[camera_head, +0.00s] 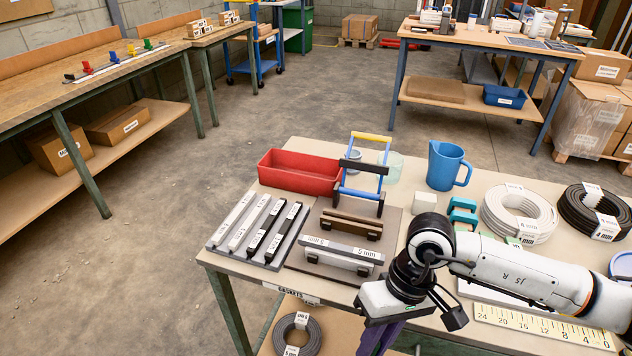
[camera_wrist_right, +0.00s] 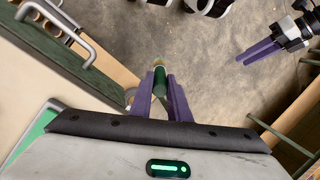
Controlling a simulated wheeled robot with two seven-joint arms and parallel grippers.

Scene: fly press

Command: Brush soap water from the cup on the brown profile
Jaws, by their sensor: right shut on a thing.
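The brown profile (camera_head: 350,224) lies on a dark plate on the table, with black blocks at its front. A translucent greenish cup (camera_head: 393,168) stands behind it, partly hidden by a blue frame. A small grey cup (camera_head: 354,157) is beside it; I cannot tell what either holds. My right gripper (camera_head: 378,340) points down at the table's front edge, apart from the profile and cups. In the right wrist view its purple fingers are shut on a green, rod-like thing (camera_wrist_right: 160,78), possibly the brush handle. My left gripper (camera_wrist_right: 260,53) shows at upper right there; its opening is unclear.
The blue frame with a yellow handle (camera_head: 371,137) rises behind the profile. A red bin (camera_head: 300,172), several bars (camera_head: 258,232), a blue jug (camera_head: 448,165) and cable coils (camera_head: 518,213) crowd the table. A grey bar marked 5 mm (camera_head: 342,250) lies in front.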

